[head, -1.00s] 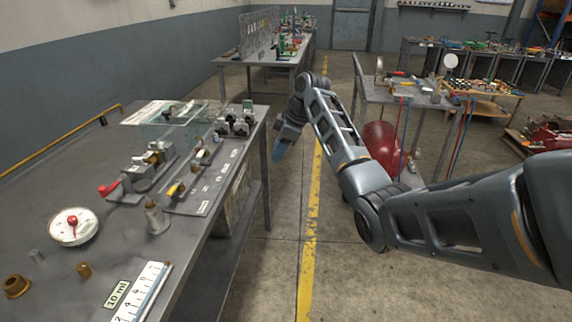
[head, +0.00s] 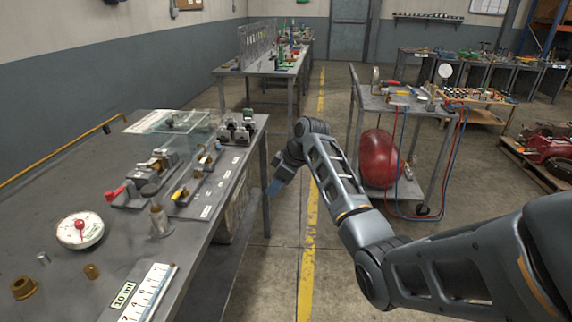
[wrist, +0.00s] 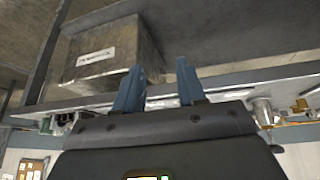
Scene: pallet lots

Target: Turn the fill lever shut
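On the grey bench at left in the head view is a row of valve fittings. One has a red-handled lever (head: 115,192) pointing left. Another has a yellow-handled lever (head: 180,193) on a plate with white labels. The labels are too small to read, so I cannot tell which is the fill lever. My gripper (head: 275,187) is right of the bench, at its leg and apparently below the top. In the wrist view my gripper (wrist: 160,66) shows two blue fingers apart, with nothing between them.
The bench also holds a round dial (head: 80,230), a 10 ml scale (head: 147,294) and a clear box (head: 168,136). A labelled metal box (wrist: 105,55) is under the bench. A trolley with a red tank (head: 380,158) stands right. The floor between is clear.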

